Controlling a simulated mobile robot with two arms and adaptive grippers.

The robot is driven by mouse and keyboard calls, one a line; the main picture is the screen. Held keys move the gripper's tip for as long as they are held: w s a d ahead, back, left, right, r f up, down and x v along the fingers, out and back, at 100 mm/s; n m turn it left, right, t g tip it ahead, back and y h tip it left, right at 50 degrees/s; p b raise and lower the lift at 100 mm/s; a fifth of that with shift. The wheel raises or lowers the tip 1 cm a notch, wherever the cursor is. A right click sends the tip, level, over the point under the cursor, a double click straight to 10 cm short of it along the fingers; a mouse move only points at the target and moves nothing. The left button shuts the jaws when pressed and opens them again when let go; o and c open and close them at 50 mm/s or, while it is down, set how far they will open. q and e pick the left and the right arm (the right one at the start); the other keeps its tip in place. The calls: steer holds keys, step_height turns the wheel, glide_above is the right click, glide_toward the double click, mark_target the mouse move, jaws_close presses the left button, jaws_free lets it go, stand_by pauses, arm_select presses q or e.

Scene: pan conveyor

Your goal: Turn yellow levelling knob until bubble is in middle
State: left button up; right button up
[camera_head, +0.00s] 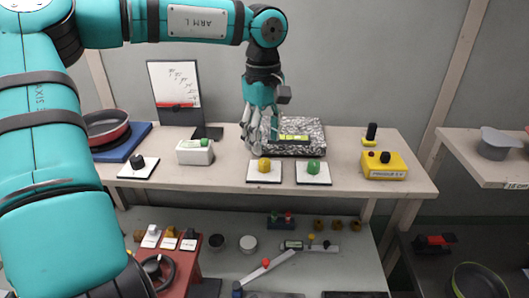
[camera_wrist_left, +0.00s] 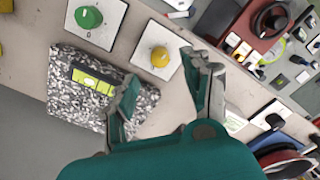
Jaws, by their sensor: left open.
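The yellow knob (camera_head: 264,165) stands on a white square plate on the bench. It also shows in the left wrist view (camera_wrist_left: 160,57), beyond the fingertips and roughly between them. A yellow-green spirit level (camera_head: 292,137) lies on a speckled stone block (camera_head: 312,148) behind the knobs; in the left wrist view the level (camera_wrist_left: 93,77) is too small to read its bubble. My left gripper (camera_head: 258,145) is open and empty, pointing down above and slightly behind the yellow knob, touching nothing that I can see. My right gripper is in neither view.
A green knob (camera_head: 313,166) on its own plate stands right of the yellow one. A black knob (camera_head: 137,160), a white box (camera_head: 195,152), a blue board with a red pan (camera_head: 106,125), and a yellow box (camera_head: 384,165) stand along the bench. A lower shelf holds several items.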

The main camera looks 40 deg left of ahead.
mark_target(264, 160)
arm_select(q)
step_height(264, 160, down, 4)
steer(key=shift+f+p, duration=0.2)
steer(key=shift+p, duration=0.35)
steer(key=shift+f, duration=0.8)
steer(key=shift+c, duration=0.4)
jaws_close()
steer(key=n+b, duration=0.2)
steer(key=b, duration=0.1)
steer(key=shift+f+b, duration=0.2)
steer(key=shift+b, duration=0.2)
steer(key=shift+r+n, duration=0.1)
steer(key=shift+n, duration=0.4)
steer(key=shift+r, duration=0.15)
steer(key=shift+o, duration=0.4)
jaws_free()
